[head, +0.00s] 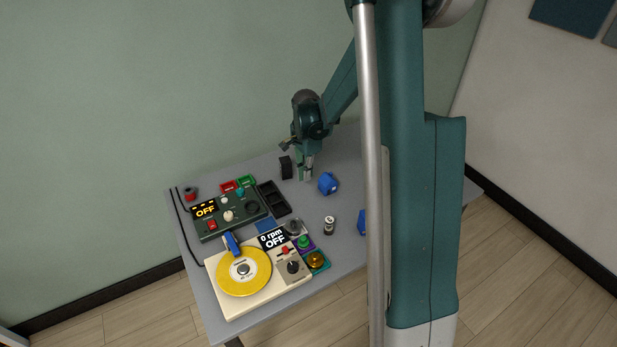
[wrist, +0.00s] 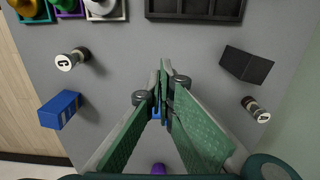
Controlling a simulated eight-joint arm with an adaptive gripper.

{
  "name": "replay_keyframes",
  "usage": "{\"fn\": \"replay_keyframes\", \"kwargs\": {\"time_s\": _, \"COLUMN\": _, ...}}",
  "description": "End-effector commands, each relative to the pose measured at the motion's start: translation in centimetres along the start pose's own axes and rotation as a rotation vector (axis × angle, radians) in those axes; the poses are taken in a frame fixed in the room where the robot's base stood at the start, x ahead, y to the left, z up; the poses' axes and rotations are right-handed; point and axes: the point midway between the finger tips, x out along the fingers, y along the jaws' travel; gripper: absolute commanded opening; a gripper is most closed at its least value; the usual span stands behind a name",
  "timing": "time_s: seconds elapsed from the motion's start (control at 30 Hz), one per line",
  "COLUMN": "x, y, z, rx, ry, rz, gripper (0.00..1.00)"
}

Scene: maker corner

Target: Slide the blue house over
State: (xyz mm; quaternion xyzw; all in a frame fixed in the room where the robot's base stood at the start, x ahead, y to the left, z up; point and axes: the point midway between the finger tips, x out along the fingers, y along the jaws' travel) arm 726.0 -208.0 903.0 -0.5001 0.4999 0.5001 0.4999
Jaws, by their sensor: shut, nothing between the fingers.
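A small blue block, which looks like the blue house (head: 328,183), sits on the grey table just right of my gripper (head: 305,176) in the head view. Its full shape is too small to make out. In the wrist view my gripper (wrist: 163,90) has its green fingers together with nothing held. Only a sliver of blue (wrist: 156,108) shows behind the fingers there, so most of that piece is hidden. I cannot tell whether the fingers touch it.
A blue box (wrist: 60,109) and a battery (wrist: 71,59) stand left in the wrist view; a black block (wrist: 246,64) and another battery (wrist: 256,110) stand right. A black tray (head: 273,198), control box (head: 231,213) and yellow-disc turntable (head: 244,271) fill the left of the table.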

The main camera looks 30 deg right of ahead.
Motion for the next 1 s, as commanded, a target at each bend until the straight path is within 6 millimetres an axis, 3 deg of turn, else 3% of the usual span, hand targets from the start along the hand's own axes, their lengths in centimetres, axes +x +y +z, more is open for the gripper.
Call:
{"fn": "replay_keyframes", "kwargs": {"time_s": 0.73, "x": 9.4, "y": 0.0, "z": 0.0, "rx": 0.000, "ry": 0.000, "rz": 0.000, "gripper": 0.00}}
{"fn": "replay_keyframes", "kwargs": {"time_s": 1.0, "x": 9.1, "y": 0.0, "z": -3.1, "rx": 0.001, "ry": 0.000, "rz": 0.000, "gripper": 0.00}}
